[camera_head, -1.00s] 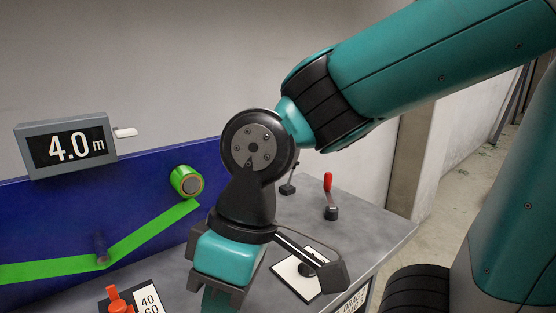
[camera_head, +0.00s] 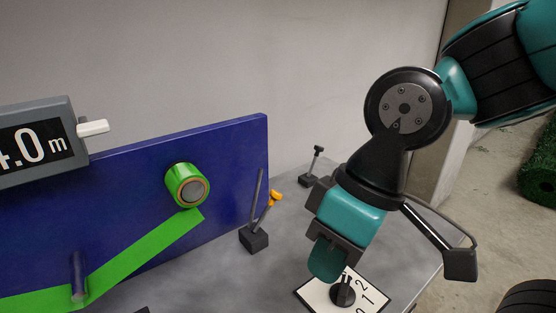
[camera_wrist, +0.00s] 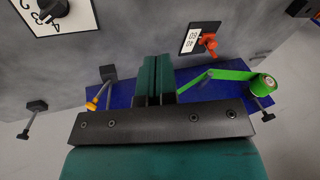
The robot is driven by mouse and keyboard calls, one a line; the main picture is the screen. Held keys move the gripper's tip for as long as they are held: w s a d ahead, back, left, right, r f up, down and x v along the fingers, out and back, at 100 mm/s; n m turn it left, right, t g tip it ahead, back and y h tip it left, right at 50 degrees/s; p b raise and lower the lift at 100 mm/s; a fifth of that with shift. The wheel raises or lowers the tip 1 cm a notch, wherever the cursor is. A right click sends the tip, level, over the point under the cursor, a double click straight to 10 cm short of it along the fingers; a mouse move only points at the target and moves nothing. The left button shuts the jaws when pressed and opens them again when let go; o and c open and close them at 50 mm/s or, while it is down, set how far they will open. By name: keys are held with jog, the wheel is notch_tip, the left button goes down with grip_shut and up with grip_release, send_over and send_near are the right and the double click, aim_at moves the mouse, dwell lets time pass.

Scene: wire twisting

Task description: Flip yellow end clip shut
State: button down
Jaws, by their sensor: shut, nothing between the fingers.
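The yellow end clip is a tilted lever with a yellow knob (camera_head: 275,198) on a dark base block (camera_head: 254,240), at the right end of the blue panel. The lever leans right, apart from a grey upright rod at the same base. In the wrist view its yellow knob (camera_wrist: 92,106) is left of my fingers. My gripper (camera_head: 326,260) is shut and empty, to the right of the clip and apart from it, pointing down above the bench. The wrist view shows its teal fingers (camera_wrist: 155,78) together.
A blue panel (camera_head: 120,190) carries a green roll (camera_head: 186,186) and a green strip (camera_head: 145,258) running around a peg. A black-topped lever (camera_head: 318,152) stands behind my gripper. A dial plate (camera_head: 316,288) lies below it. An orange handle (camera_wrist: 208,42) shows in the wrist view.

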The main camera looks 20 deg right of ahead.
jog(key=w+d+r+m+t+y+p, duration=0.1)
jog(key=w+r+p, duration=0.15)
jog(key=w, duration=0.25)
jog(key=w+d+r+p, duration=0.1)
jog(key=w+d+p, duration=0.15)
jog(key=w, duration=0.35)
jog(key=w+d+r+m+t+y+p, duration=0.1)
jog(key=w+r+p, duration=0.15)
jog(key=w, duration=0.25)
jog(key=w+d+f+m+t+p, duration=0.2)
jog(key=w+d+p, duration=0.3)
jog(key=w+d, duration=0.3)
jog(key=w, duration=0.3)
jog(key=shift+w+d+f, duration=0.2)
jog(key=shift+d+f, duration=0.05)
jog(key=shift+d, duration=0.1)
jog(key=w+a+f+p, duration=0.1)
jog(key=a+f, duration=0.1)
jog(key=a, duration=0.1)
jog(key=w+a+f+p, duration=0.1)
jog(key=a+f+p, duration=0.1)
jog(key=f, duration=0.1)
jog(key=a+f+p, duration=0.2)
jog(key=a, duration=0.1)
jog(key=shift+w+a+f, duration=0.15)
jog(key=shift+w+a, duration=0.15)
jog(key=shift+w, duration=0.1)
jog(key=shift+a+f+p, duration=0.15)
jog(key=shift+a+p, duration=0.2)
